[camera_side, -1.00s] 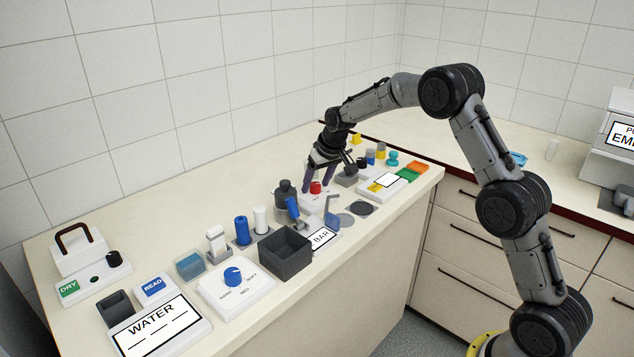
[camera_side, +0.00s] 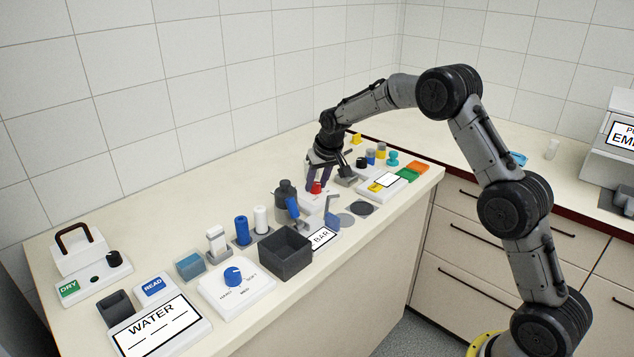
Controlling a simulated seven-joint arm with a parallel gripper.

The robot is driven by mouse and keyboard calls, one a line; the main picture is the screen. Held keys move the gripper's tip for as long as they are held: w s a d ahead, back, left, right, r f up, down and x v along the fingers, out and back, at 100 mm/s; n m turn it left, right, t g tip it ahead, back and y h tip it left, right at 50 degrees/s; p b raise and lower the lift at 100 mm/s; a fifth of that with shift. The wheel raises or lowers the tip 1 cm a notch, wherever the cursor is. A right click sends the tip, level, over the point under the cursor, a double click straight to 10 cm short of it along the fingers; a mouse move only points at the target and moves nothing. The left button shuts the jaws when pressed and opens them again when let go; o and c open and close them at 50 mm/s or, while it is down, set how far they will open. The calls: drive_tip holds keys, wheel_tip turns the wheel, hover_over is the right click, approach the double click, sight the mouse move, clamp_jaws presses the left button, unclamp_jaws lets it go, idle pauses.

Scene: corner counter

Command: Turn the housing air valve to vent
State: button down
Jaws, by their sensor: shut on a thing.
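A small red knob (camera_side: 316,187), which looks like the air valve, sits on a white housing (camera_side: 312,200) near the middle of the counter. My gripper (camera_side: 318,184) points down over it, with its dark fingers on either side of the knob. The fingers are shut on the red knob. They hide part of it, and any vent marking or the direction the knob points is too small to read.
A dark grey pressure vessel (camera_side: 285,193) with a blue lever (camera_side: 292,209) stands just left of the housing.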

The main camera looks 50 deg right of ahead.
drive_tip(key=m, duration=0.2)
drive_tip(key=m+h, duration=0.1)
drive_tip(key=m, duration=0.1)
drive_tip(key=shift+a+g+h, duration=0.2)
drive_tip(key=shift+g+h, duration=0.1)
drive_tip(key=shift+g, duration=0.1)
drive_tip(key=m+g+h, duration=0.1)
drive_tip(key=m, duration=0.3)
drive_tip(key=shift+w, duration=0.15)
drive_tip(key=m+g, duration=0.1)
drive_tip(key=m, duration=0.3)
drive_tip(key=shift+w+a+m+g+h, duration=0.1)
drive_tip(key=shift+m+g+h, duration=0.2)
drive_tip(key=shift+g+h, duration=0.1)
drive_tip(key=shift+w+m+g, duration=0.1)
drive_tip(key=shift+m+g, duration=0.6)
drive_tip(key=shift+m, duration=1.2)
drive_tip(key=c, duration=0.5)
unclamp_jaws()
drive_tip(key=shift+r, duration=0.15)
